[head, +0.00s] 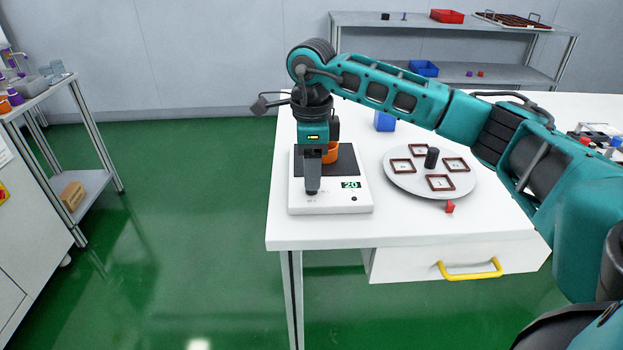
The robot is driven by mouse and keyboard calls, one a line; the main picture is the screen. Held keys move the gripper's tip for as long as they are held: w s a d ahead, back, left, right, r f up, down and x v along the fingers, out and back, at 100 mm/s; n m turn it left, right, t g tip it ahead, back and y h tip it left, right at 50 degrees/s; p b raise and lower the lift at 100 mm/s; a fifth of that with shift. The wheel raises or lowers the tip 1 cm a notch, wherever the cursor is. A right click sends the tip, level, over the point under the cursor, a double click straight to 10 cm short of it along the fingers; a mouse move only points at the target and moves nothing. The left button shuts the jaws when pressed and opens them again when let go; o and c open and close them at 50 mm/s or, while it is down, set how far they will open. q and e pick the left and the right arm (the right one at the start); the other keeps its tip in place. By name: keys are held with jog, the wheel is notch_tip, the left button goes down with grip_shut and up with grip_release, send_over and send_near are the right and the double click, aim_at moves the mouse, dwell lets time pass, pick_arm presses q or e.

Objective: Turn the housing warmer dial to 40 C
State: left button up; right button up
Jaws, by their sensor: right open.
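The housing warmer (362,210) is a white box with a dark top plate near the left front of the white table. Its display (351,184) reads 20 in green. A small dark round spot (354,198) shows below the display; I cannot tell what it is. An orange ring-shaped part (331,153) is on the dark plate, partly behind my gripper. My right gripper (312,190) points down over the warmer's left front, open, with one finger hiding the other. No dial shows clearly; the fingers cover that part of the front. My left gripper is out of view.
A grey turntable (405,184) with several brown frames and a dark central post is right of the warmer. A small red piece (450,207) lies in front of it. A blue box (385,121) stands behind. A drawer with a yellow handle (470,270) is below the tabletop.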

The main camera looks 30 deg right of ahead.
jog(key=shift+f, duration=1.3)
jog(key=shift+c, duration=0.3)
grip_shut()
